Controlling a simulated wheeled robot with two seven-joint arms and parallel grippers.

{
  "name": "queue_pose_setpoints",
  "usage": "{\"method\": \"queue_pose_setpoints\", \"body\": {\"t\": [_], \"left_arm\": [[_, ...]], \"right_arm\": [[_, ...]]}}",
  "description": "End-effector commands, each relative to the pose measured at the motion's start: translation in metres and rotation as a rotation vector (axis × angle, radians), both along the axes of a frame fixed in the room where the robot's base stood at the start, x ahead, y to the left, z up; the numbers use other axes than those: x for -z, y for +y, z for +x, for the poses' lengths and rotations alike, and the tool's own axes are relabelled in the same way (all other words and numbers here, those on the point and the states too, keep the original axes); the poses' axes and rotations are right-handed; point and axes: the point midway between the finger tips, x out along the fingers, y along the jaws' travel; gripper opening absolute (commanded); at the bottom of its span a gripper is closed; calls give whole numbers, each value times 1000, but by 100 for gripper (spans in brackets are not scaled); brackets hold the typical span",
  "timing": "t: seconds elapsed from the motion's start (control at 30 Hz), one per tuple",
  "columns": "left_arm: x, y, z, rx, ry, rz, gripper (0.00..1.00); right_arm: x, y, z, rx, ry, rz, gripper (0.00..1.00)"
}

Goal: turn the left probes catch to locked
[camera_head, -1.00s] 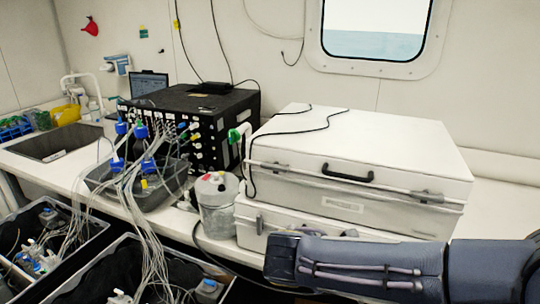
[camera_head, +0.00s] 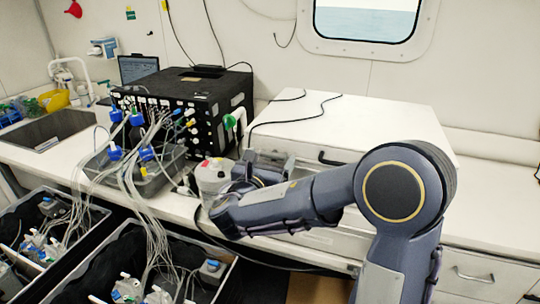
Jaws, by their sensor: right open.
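Two white cases are stacked on the bench: the upper case (camera_head: 360,122) with a dark handle (camera_head: 328,159) on its front, and the lower case (camera_head: 322,240) beneath it. I cannot read which one is marked probes. My right arm reaches across their fronts from the right. My right gripper (camera_head: 264,166) is at the upper case's front left corner, open, with nothing seen between its fingers. The left catch area is hidden behind the gripper and wrist, so I cannot tell the catch's position or whether the gripper touches it. My left gripper is not in view.
A white lidded bucket (camera_head: 212,174) stands close left of my right gripper. A black instrument (camera_head: 200,90) with tubing and a grey tray of blue-capped bottles (camera_head: 160,178) are behind and left. Open crates (camera_head: 195,245) with tubes stand in front of the bench.

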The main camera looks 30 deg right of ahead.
Motion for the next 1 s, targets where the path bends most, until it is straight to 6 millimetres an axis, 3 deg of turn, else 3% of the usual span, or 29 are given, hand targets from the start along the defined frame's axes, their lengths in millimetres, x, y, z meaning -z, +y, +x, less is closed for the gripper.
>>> {"method": "queue_pose_setpoints", "body": {"t": [0.3,0.67,1.0], "left_arm": [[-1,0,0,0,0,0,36],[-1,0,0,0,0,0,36],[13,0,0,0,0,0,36]], "right_arm": [[1,-3,3,-1,1,1,85],[1,-3,3,-1,1,1,41],[4,-3,3,-1,-42,37,41]]}}
